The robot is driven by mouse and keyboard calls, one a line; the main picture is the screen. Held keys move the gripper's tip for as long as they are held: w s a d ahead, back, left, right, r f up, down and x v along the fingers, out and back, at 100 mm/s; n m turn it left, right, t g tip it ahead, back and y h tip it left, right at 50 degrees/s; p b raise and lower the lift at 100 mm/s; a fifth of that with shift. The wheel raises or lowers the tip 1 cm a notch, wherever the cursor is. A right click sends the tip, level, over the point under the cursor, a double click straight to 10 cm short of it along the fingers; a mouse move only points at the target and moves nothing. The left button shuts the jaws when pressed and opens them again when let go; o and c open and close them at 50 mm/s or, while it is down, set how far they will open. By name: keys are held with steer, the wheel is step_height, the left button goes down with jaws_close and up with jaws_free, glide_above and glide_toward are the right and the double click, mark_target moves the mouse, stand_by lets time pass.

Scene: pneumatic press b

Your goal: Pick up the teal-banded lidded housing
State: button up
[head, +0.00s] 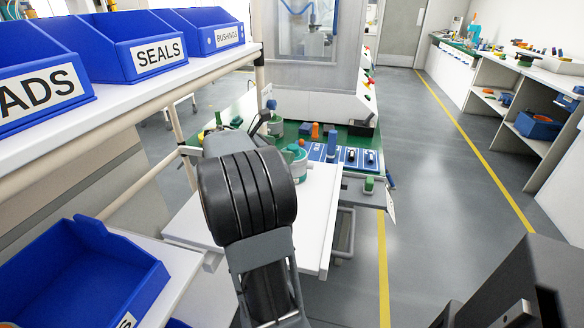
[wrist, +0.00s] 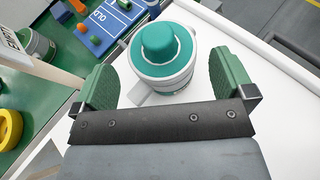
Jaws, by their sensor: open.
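The teal-banded lidded housing (wrist: 161,62) stands upright on a white tabletop in the wrist view. It has a teal lid with a raised round knob and a light grey body. My gripper (wrist: 160,80) is open, with one green-padded finger to the left of the housing and one to the right; I see gaps on both sides. In the head view the housing (head: 299,163) is partly hidden behind my arm, and my gripper's fingers are mostly hidden too.
A blue board (head: 345,156) with small parts lies behind on the green bench. Another grey and teal housing (head: 275,125) stands farther back. A yellow ring (wrist: 9,128) is at left in the wrist view. Blue bins (head: 128,45) line the left shelf. The floor to the right is clear.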

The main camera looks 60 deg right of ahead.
mark_target(293, 150)
steer(key=shift+b+x, duration=0.7)
steer(key=shift+x, duration=2.25)
steer(key=shift+c, duration=0.3)
steer(key=shift+r, duration=0.1)
steer(key=c, duration=1.2)
